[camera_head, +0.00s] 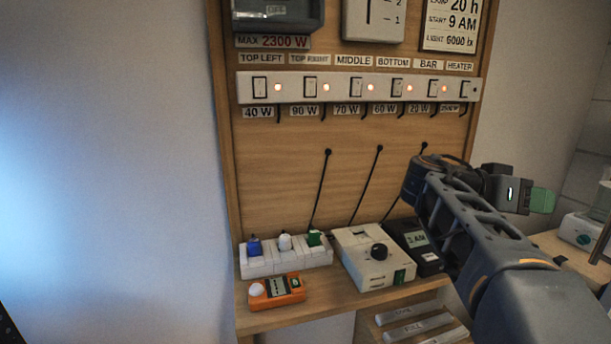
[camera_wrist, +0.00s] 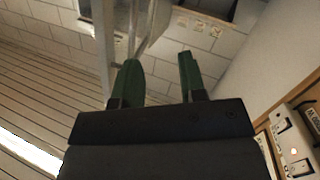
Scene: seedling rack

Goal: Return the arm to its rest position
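My arm reaches in from the lower right in the head view. My gripper (camera_head: 541,200) points to the right, with a green finger at its end. It is raised in front of the wooden panel's right edge and touches nothing there. In the wrist view my gripper (camera_wrist: 162,82) shows two green fingers with a clear gap between them. Nothing is held between the fingers. Behind them are a tiled wall and a pale upright post.
A switch strip (camera_head: 262,100) with several lit lamps is on the wooden panel (camera_head: 270,180). The shelf (camera_head: 330,306) below holds a white block with coloured plugs (camera_head: 258,266), an orange meter (camera_head: 277,291), a white dial box (camera_head: 372,272) and a dark display box (camera_head: 418,240).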

